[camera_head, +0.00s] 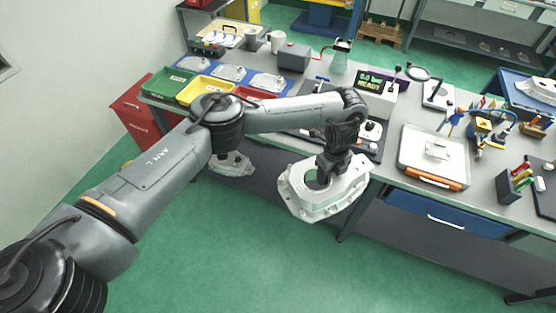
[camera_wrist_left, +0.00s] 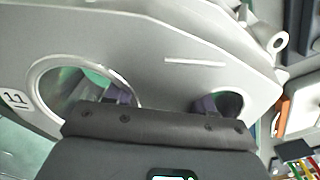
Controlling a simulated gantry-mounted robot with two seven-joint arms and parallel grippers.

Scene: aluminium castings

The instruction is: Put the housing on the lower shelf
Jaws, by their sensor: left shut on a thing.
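The housing (camera_head: 300,202) is a pale grey aluminium casting with a large round opening and bolt lugs. My left gripper (camera_head: 327,174) is shut on it and holds it in the air in front of the bench. In the left wrist view the housing (camera_wrist_left: 160,50) fills the upper part, with two round openings above the dark gripper body; the fingers are mostly hidden. The lower shelf (camera_head: 405,240) is a dark surface under the bench, partly hidden by the housing and my left arm. My right gripper is not in view.
Another casting (camera_head: 232,164) sits low under the bench, left of the housing. The bench top (camera_head: 385,168) carries coloured bins, castings on blue mats, a display box (camera_head: 375,84) and an orange-edged case (camera_head: 433,155). A bench leg (camera_head: 352,218) stands right of the housing. Green floor is clear in front.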

